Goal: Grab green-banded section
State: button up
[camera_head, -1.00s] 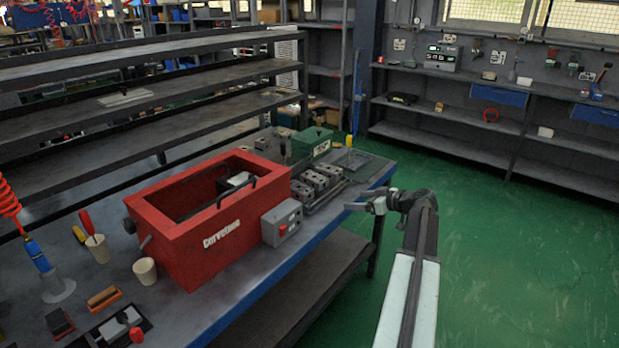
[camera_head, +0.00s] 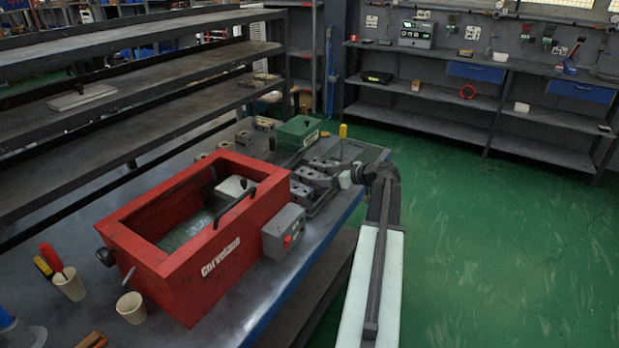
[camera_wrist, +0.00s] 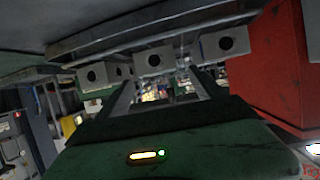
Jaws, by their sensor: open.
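Grey valve blocks stand in a row (camera_head: 314,176) on the bench, right of the red tank. In the wrist view, which looks upside down, several blocks with round dark holes show, one in the middle (camera_wrist: 155,61) and one nearer the red tank (camera_wrist: 226,42). I cannot make out a green band on any of them. My gripper (camera_head: 345,179) is at the right end of the row, over the bench's front edge. In the wrist view its two fingers (camera_wrist: 165,86) are apart, with nothing between them, pointing at the blocks. Contact cannot be told.
The red tank (camera_head: 188,271) stands left of the blocks, with a grey switch box (camera_head: 284,231) on its side. It also fills the right of the wrist view (camera_wrist: 272,65). A green box (camera_head: 298,133) sits behind the blocks. The green floor (camera_head: 470,240) at right is clear.

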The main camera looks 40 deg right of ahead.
aim_at(315, 175)
jog(key=b+x, duration=0.2)
jog(key=x, duration=0.5)
jog(key=shift+d, duration=0.1)
grip_shut()
